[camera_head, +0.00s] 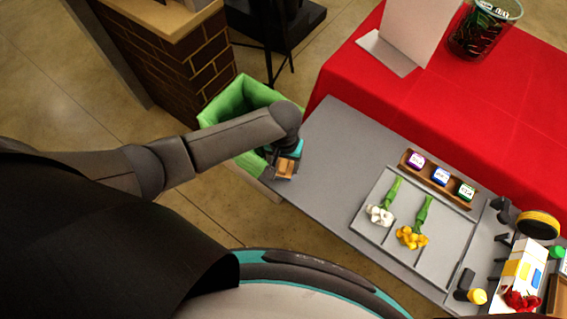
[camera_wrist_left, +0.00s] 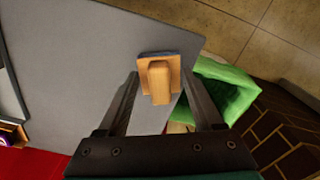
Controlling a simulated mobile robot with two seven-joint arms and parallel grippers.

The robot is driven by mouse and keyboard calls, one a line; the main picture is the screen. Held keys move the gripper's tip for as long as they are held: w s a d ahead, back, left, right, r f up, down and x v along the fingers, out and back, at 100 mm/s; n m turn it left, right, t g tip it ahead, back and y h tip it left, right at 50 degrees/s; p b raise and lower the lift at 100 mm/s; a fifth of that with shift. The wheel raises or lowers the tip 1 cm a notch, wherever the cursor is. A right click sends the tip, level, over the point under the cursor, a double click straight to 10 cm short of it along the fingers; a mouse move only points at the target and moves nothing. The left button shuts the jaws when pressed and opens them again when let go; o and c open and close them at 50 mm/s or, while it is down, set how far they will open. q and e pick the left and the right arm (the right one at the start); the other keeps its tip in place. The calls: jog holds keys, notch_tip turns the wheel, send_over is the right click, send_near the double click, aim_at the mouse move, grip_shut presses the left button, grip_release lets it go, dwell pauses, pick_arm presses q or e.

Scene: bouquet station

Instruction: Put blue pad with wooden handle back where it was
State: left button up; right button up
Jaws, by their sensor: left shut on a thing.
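The blue pad with wooden handle (camera_head: 285,167) is at my left gripper (camera_head: 287,152), over the left end of the grey table in the head view. In the left wrist view its tan block and handle (camera_wrist_left: 159,82) show ahead of the left gripper's fingers (camera_wrist_left: 163,98), with a thin blue edge along the far side. My left gripper is shut on it. I cannot tell whether the pad touches the table. My right gripper is not in view.
The grey table (camera_head: 330,150) is clear around its left end. A green-lined bin (camera_head: 230,100) stands just beyond that end. A tray (camera_head: 440,262) with white and yellow flowers, and a wooden rack (camera_head: 428,181) with three labelled containers, lie to the right. A red-covered table (camera_head: 440,100) adjoins behind.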

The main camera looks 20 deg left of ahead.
aim_at(283, 164)
pick_arm(q)
jog(key=shift+f, duration=0.1)
jog(key=o, duration=1.3)
notch_tip(283, 164, up, 12)
jog(key=p, duration=0.2)
jog(key=shift+p, duration=0.4)
